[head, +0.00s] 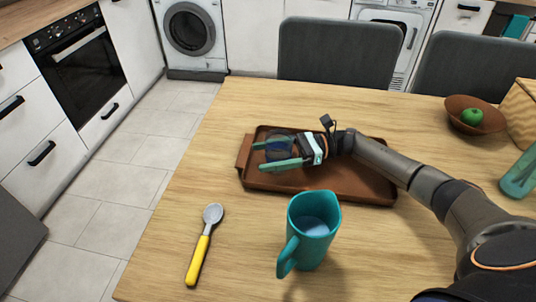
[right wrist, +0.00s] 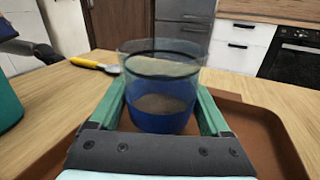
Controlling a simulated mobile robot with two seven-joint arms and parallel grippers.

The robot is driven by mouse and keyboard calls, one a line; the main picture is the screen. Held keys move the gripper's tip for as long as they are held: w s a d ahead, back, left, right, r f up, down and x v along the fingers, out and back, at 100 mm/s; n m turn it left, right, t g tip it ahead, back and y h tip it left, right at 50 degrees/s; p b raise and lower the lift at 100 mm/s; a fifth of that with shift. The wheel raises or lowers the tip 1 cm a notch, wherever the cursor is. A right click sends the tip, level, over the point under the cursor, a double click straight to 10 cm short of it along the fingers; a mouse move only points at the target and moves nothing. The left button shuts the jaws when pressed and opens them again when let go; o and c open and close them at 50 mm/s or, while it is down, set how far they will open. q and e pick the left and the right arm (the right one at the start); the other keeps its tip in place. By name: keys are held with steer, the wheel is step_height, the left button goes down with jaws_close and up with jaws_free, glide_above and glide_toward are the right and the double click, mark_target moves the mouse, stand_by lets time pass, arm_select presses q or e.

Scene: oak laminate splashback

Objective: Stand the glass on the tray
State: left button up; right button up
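The clear glass with a blue lower part (head: 279,148) is upright over the left part of the brown tray (head: 345,188). My right gripper (head: 275,156) reaches in from the right and is shut on the glass, one finger on each side. In the right wrist view the glass (right wrist: 161,95) sits between the green fingers, which appear to touch its sides. Its base is low at the tray, but I cannot tell whether it touches. My left gripper does not show.
A teal pitcher (head: 312,228) stands in front of the tray. A yellow-handled spoon (head: 202,244) lies to its left. A bowl (head: 477,115) with a green apple (head: 472,117) and a teal bottle (head: 521,176) are at the right. Wood is clear behind the tray.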

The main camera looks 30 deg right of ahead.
steer(key=shift+o, duration=1.3)
steer(key=shift+r, duration=0.15)
steer(key=shift+r+p, duration=0.25)
steer(key=shift+p, duration=0.2)
steer(key=v, duration=0.2)
steer(key=b+v, duration=0.1)
steer(key=v, duration=0.1)
steer(key=b+v, duration=0.1)
steer(key=v, duration=0.1)
steer(key=shift+d+f, duration=0.25)
steer(key=shift+d, duration=0.15)
steer(key=shift+s+d, duration=0.2)
steer(key=shift+d, duration=0.15)
